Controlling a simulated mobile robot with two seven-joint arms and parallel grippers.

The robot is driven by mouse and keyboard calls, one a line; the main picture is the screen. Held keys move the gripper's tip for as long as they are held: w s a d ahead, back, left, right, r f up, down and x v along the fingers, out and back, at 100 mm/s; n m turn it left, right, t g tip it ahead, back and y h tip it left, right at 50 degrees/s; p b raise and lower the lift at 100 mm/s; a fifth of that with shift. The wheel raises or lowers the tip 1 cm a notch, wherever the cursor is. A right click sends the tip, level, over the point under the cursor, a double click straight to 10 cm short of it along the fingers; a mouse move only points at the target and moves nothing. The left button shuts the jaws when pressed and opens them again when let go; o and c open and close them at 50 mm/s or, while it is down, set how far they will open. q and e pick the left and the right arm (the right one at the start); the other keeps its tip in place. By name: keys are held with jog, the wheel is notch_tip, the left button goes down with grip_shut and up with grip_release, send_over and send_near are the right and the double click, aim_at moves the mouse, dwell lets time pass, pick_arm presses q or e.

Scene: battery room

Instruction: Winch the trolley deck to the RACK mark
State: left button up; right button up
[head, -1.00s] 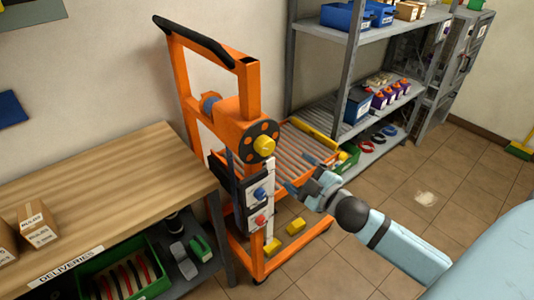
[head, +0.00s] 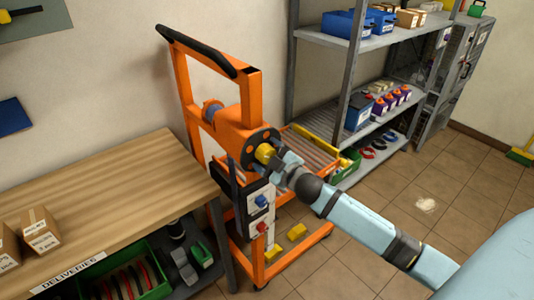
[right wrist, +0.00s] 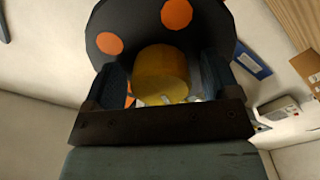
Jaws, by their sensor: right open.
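The orange trolley (head: 250,95) stands between the bench and the shelf rack. Its black winch wheel with orange spots (right wrist: 130,30) carries a yellow knob (head: 263,152). The slatted trolley deck (head: 312,148) sits behind my right arm, beside the rack's middle shelf, and is partly hidden. My right gripper (head: 276,160) is open at the wheel. In the right wrist view the yellow knob (right wrist: 160,72) lies between its two fingers; I cannot tell whether they touch it. No RACK mark is legible. My left gripper is not in view.
White panels with a blue knob (head: 261,201) and a red knob (head: 262,227) sit below the wheel. A wooden bench (head: 120,195) stands at left, with a green crate (head: 150,290) underneath. The grey shelf rack (head: 375,40) holds batteries.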

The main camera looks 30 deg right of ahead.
jog(key=shift+w, duration=0.3)
jog(key=c, duration=0.9)
jog(key=n, duration=0.1)
jog(key=n+p, duration=0.1)
jog(key=shift+r+n, duration=0.2)
jog(key=shift+n, duration=0.1)
jog(key=n+p, duration=0.1)
jog(key=n, duration=0.1)
jog(key=shift+f+n, duration=0.1)
jog(key=shift+n, duration=0.3)
jog(key=o, duration=0.9)
